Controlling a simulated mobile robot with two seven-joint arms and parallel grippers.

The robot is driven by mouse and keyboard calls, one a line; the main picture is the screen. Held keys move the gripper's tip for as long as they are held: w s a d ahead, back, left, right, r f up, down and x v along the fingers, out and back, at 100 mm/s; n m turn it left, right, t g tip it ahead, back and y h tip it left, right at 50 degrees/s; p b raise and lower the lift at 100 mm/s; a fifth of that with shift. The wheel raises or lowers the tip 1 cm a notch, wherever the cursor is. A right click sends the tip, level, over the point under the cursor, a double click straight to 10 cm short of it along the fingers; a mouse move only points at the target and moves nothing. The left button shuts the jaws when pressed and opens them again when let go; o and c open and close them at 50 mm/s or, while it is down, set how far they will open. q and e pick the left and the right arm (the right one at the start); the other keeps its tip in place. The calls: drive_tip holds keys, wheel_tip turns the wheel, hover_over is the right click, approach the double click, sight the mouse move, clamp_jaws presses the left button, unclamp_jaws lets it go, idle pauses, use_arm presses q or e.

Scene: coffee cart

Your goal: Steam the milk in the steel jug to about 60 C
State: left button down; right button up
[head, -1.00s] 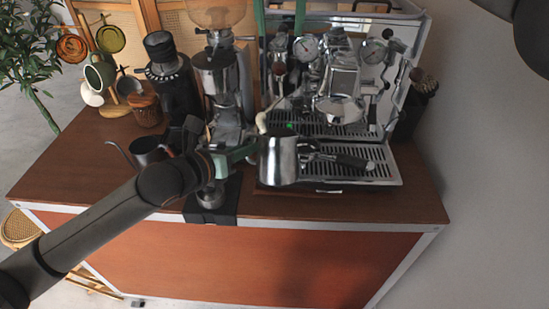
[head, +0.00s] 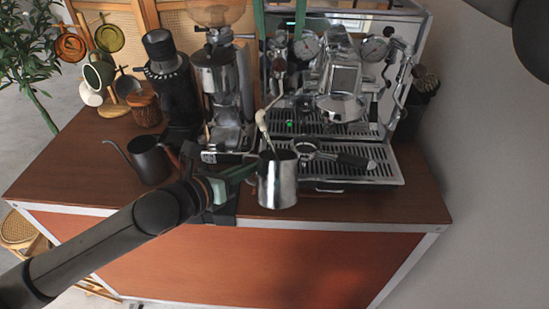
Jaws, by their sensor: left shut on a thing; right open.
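The steel jug (head: 279,184) is upright in the head view, in front of the espresso machine's drip tray. My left gripper (head: 247,174) is shut on the jug at its left side. The steam wand (head: 262,122), with a pale sleeve, hangs down over the jug's mouth. Its tip appears at or just inside the rim; I cannot tell how deep. The milk is not clearly visible. My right gripper (head: 280,25) is open at the top edge, its two green fingers apart in front of the espresso machine (head: 343,72); most of it is out of frame.
A portafilter (head: 340,157) lies on the drip tray (head: 385,170), just right of the jug. A dark kettle (head: 150,162), grinders (head: 172,85) and a wooden-lidded jar (head: 145,108) stand to the left. The counter's front left (head: 70,175) is clear.

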use_arm(q)
drive_tip(key=shift+s+d+f+b, duration=0.1)
drive_tip(key=shift+s+f+b, duration=0.9)
drive_tip(key=shift+s+f, duration=1.1)
use_arm(e)
drive_tip(key=shift+f, duration=1.05)
use_arm(q)
drive_tip(key=shift+s+r, duration=0.15)
use_arm(e)
drive_tip(key=shift+r+p, duration=1.3)
use_arm(q)
drive_tip(key=s+r, duration=0.2)
drive_tip(key=s, duration=0.5)
drive_tip(key=shift+d, duration=0.1)
